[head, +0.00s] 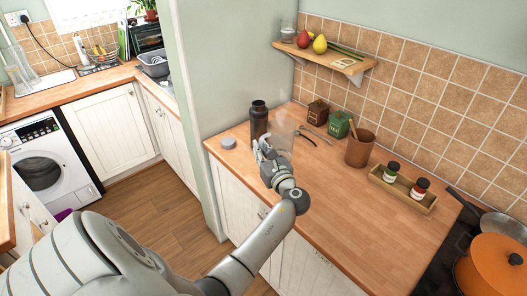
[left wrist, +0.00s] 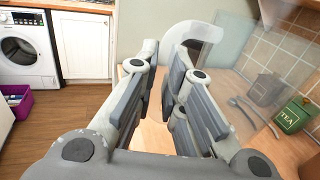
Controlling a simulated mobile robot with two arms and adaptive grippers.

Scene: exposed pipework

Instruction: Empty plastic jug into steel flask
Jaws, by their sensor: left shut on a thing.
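A clear plastic jug (head: 284,130) is in my left gripper (head: 266,150), above or on the wooden counter. In the left wrist view the gripper's fingers (left wrist: 168,75) close around the jug's pale handle (left wrist: 199,32), and its see-through body (left wrist: 238,62) is to the right. The jug looks about upright; its contents cannot be made out. The dark steel flask (head: 258,119) stands upright on the counter, just left of the jug in the head view. I cannot tell whether they touch. My right gripper is not in view.
A grey round lid-like disc (head: 228,142) lies left of the flask. Behind the jug are a brown canister (head: 318,112) and a green tea canister (head: 339,124). A utensil pot (head: 359,149) and a spice tray (head: 403,188) stand right. The front counter (head: 345,215) is clear.

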